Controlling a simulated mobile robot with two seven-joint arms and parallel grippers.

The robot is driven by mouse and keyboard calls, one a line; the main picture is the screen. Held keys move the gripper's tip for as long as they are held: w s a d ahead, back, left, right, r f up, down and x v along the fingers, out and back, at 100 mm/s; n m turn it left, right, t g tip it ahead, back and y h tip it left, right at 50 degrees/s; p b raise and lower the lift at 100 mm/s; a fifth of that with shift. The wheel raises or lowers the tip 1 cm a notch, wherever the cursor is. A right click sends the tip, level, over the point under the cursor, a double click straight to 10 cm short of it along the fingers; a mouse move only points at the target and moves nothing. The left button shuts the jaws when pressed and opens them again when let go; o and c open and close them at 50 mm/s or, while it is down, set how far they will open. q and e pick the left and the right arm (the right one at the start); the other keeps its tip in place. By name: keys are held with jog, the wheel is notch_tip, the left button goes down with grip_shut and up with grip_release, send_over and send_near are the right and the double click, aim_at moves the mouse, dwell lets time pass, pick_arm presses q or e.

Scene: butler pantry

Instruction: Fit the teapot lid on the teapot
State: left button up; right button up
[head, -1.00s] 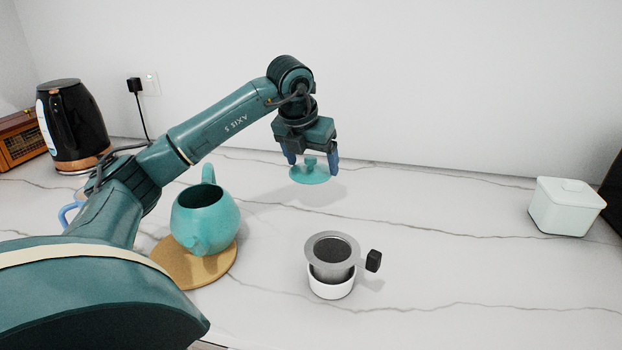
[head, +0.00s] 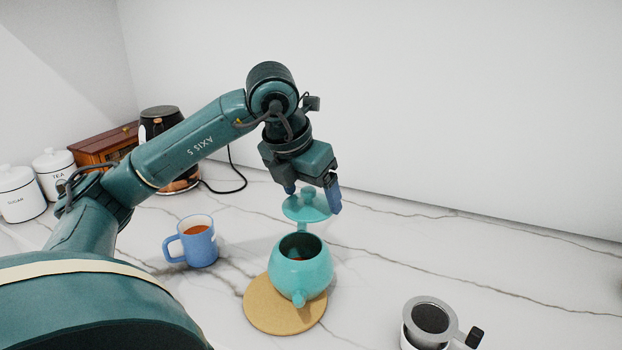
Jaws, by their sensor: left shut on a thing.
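The turquoise teapot (head: 301,272) stands upright on a round cork mat (head: 262,308), its top open and some brownish-orange content showing inside. Its spout points toward me. My left gripper (head: 313,196) is shut on the knob of the turquoise teapot lid (head: 303,211). The lid hangs above and slightly behind the teapot opening in the picture, apart from the rim and roughly level. The lid hides part of the teapot's far side. My right gripper is not in view.
A blue mug (head: 201,246) of tea stands left of the teapot. A strainer (head: 430,318) on a white holder is at the lower right. Behind my arm are a black kettle (head: 160,118), a wooden box (head: 100,146) and white canisters (head: 20,194).

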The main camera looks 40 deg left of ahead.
aim_at(297, 208)
pick_arm(q)
jog(key=shift+s+a+r, duration=0.15)
jog(key=shift+s, duration=0.25)
jog(key=shift+s+a+r, duration=0.1)
jog(key=shift+s, duration=0.35)
jog(key=shift+f+b, duration=0.9)
jog(key=shift+f, duration=0.25)
jog(key=shift+f+b, duration=0.7)
jog(key=shift+f, duration=0.1)
jog(key=shift+f+b, duration=0.35)
jog(key=shift+f, duration=0.05)
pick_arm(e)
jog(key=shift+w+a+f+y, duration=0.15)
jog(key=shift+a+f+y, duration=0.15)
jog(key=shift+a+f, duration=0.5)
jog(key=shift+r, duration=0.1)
pick_arm(q)
jog(key=shift+f, duration=0.25)
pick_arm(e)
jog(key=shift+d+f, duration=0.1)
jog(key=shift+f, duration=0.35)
pick_arm(q)
jog(key=shift+f+b, duration=0.1)
jog(key=shift+b, duration=0.2)
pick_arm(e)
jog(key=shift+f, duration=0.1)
